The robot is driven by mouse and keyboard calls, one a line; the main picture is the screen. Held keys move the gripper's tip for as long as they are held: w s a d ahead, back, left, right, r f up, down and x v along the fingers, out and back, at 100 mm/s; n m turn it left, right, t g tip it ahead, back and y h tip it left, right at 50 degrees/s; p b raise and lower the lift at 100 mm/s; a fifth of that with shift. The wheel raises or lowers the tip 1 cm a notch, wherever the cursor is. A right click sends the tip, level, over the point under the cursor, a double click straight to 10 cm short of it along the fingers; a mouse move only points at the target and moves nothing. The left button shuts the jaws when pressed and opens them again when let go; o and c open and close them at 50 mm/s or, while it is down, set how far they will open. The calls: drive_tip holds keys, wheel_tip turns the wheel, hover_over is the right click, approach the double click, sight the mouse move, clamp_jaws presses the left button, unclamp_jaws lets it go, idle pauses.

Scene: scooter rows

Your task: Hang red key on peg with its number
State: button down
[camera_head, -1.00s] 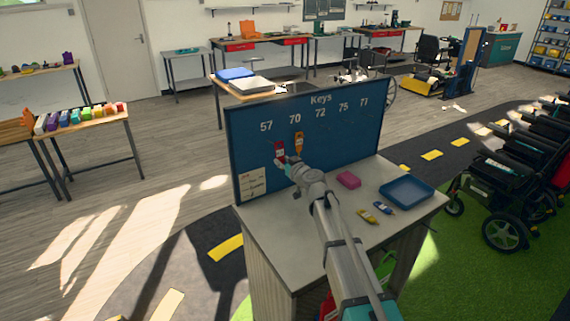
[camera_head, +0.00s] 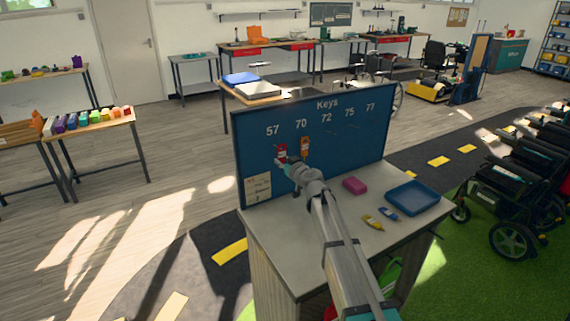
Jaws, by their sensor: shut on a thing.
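The blue key board (camera_head: 350,150) stands upright on the grey counter, headed "Keys", with the numbers 57, 70, 72, 75 and 77 in a row. The red key (camera_head: 281,152) is at the board's left part, below 57. My gripper (camera_head: 284,163) is shut on it from the front. The number on the red tag is too small to read, and I cannot tell if the key touches a peg. An orange key (camera_head: 305,146) hangs below 70. My gripper and wrist hide part of the board's lower area.
On the counter (camera_head: 275,237) lie a pink block (camera_head: 355,185), a blue tray (camera_head: 412,197), a yellow key (camera_head: 372,222) and a blue key (camera_head: 388,213). A paper note (camera_head: 257,188) is on the board's lower left. Wheelchairs (camera_head: 510,190) stand at the right.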

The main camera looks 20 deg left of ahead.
drive_tip(key=shift+w+a+f+b, duration=0.4)
drive_tip(key=shift+a+f+b, duration=0.05)
drive_tip(key=shift+a+f, duration=0.1)
drive_tip(key=shift+f, duration=0.1)
idle(0.5)
drive_tip(key=shift+c, duration=1.5)
unclamp_jaws()
